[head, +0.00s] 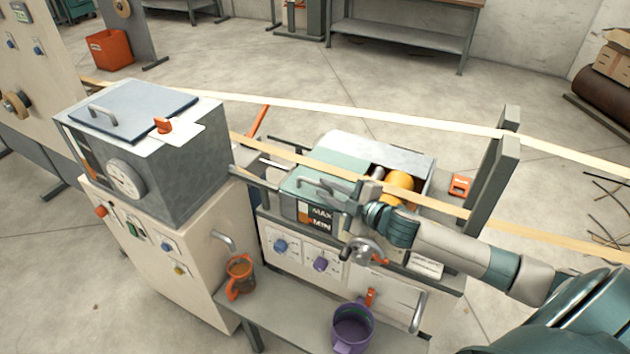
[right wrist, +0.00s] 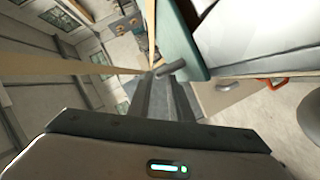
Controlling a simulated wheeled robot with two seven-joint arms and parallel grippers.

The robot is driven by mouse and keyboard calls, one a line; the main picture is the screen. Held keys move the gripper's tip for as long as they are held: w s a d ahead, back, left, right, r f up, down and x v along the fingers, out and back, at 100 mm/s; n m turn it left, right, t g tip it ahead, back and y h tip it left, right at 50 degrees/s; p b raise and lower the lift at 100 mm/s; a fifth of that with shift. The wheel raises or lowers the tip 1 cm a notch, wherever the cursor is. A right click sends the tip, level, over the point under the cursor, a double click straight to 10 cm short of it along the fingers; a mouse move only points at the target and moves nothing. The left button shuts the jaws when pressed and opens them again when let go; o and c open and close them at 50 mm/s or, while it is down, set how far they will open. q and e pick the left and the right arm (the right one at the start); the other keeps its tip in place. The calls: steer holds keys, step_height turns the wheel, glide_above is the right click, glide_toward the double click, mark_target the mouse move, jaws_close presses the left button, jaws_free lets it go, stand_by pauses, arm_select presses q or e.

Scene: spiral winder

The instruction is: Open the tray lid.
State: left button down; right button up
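The tray (head: 418,165) is a grey box on the middle machine, with a MAX/MIN label on its front. Its pale teal lid (head: 318,170) covers the left part and shows at the top of the right wrist view (right wrist: 182,38). A grey bar handle (head: 318,188) is on the lid's near side. My right gripper (head: 352,194) reaches it from the right. In the right wrist view its fingers (right wrist: 167,80) are close together, with the handle (right wrist: 171,68) at their tips; they appear shut on it. My left gripper is not in view.
An orange roller (head: 399,187) sits in the tray opening. Pale strips (head: 350,107) run across above and behind the tray. A grey post (head: 495,165) stands to the right. A cabinet with a blue-grey lid (head: 135,105) is at left.

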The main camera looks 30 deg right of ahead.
mark_target(320, 186)
steer(key=shift+p+x, duration=0.55)
steer(key=shift+x, duration=2.1)
jaws_close()
